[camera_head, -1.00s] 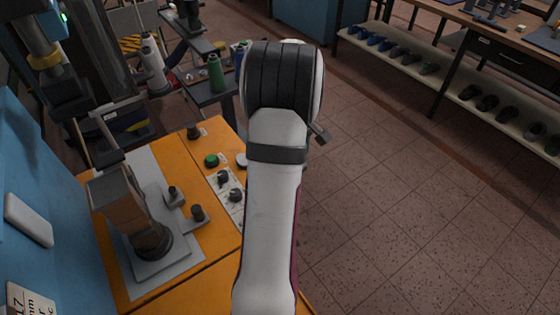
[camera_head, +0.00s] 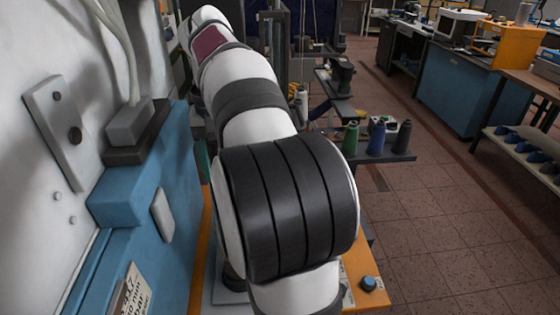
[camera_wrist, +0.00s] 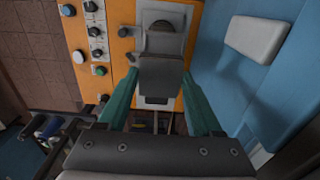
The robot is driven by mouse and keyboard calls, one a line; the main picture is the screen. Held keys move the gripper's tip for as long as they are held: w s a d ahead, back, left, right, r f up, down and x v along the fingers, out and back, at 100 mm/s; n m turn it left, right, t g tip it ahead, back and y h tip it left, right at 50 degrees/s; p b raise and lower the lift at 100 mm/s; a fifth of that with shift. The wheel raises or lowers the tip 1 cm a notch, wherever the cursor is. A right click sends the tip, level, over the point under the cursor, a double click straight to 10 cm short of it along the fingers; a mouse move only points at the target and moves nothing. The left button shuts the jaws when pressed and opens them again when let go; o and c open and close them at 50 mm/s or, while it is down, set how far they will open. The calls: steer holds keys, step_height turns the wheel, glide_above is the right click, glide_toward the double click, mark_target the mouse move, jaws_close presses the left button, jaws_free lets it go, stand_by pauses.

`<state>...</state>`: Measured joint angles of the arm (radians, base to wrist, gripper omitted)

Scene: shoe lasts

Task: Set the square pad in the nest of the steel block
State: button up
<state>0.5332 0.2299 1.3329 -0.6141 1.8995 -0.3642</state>
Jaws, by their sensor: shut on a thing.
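In the wrist view my gripper (camera_wrist: 160,80) has two green fingers closed on a grey, roughly square piece, which I take to be the square pad (camera_wrist: 163,73). Its underside is hidden. Beyond it, at the top of the wrist view, a grey-brown block with a dark round part, apparently the steel block (camera_wrist: 161,15), stands on a pale plate. The held piece overlaps part of that area, so I cannot tell the gap between them. The nest cannot be made out. In the head view my arm hides the gripper and the block.
An orange table (camera_wrist: 120,45) carries a panel of knobs and buttons (camera_wrist: 96,30) on the left in the wrist view. A blue machine body (camera_wrist: 245,75) rises close on the right. In the head view it stands at left (camera_head: 160,180), with bottles (camera_head: 376,138) on a shelf beyond.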

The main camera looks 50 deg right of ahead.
steer(key=shift+w+a+f, duration=0.15)
steer(key=shift+a+f, duration=0.15)
steer(key=shift+f, duration=3.35)
steer(key=shift+f, duration=0.15)
steer(key=o, duration=1.5)
step_height(320, 180, up, 16)
steer(key=shift+a+f, duration=0.1)
